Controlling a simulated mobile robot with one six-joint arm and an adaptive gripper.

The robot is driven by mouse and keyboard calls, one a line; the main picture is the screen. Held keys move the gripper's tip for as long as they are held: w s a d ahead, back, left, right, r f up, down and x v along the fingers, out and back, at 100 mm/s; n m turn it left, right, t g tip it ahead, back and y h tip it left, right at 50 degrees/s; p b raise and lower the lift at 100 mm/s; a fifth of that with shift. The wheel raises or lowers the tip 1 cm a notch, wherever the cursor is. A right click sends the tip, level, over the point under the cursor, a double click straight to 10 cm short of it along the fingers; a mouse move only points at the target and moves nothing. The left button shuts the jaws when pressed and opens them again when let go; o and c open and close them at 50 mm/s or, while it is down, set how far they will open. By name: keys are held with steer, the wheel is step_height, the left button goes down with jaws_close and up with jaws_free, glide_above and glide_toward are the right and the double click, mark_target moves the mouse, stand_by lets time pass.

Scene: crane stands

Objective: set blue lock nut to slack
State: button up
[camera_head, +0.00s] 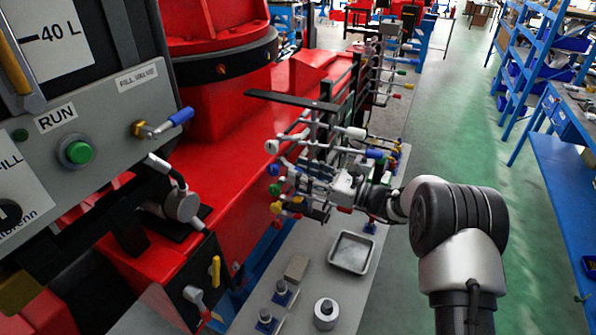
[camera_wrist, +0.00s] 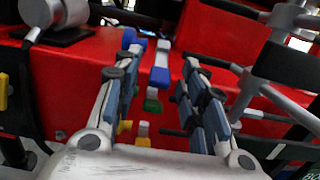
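I cannot tell for sure which blue part is the lock nut. In the wrist view a blue part (camera_wrist: 160,76) with grey sections shows in the gap between my fingertips, against the red machine body. A second blue part (camera_wrist: 131,38) lies just beyond the left fingertip. Green and yellow parts sit below them. My gripper (camera_wrist: 161,84) is open, with nothing clearly held. Contact is hidden there.
A black bar (camera_head: 292,100) runs above the rod cluster. A panel with a blue-handled valve (camera_head: 180,116) and green button (camera_head: 79,152) stands at left. A metal tray (camera_head: 352,252) and small posts are on the bench below.

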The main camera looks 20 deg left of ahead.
steer(key=d, duration=1)
steer(key=shift+s+d+f, duration=0.25)
steer(key=shift+s+f, duration=0.15)
steer(key=shift+s, duration=0.05)
steer(key=s+d+r+n+g+h, duration=0.1)
steer(key=s+d+r+n+h, duration=0.15)
steer(key=s, duration=0.45)
steer(key=s+d+r+n+g+h, duration=0.1)
steer(key=s+d+r+n+h, duration=0.1)
steer(key=s+r+n+h, duration=0.3)
steer(key=s+d+r+n+g+h, duration=0.1)
steer(key=s+d+n, duration=0.15)
steer(key=s, duration=0.55)
steer(key=s+d+f+n+t+h+b, duration=0.1)
steer(key=s+d+n+t+h, duration=0.5)
steer(key=s+d, duration=0.9)
steer(key=d+n+h, duration=0.3)
steer(key=d+h, duration=0.1)
steer(key=shift+s+f, duration=0.3)
steer(key=shift+s, duration=0.05)
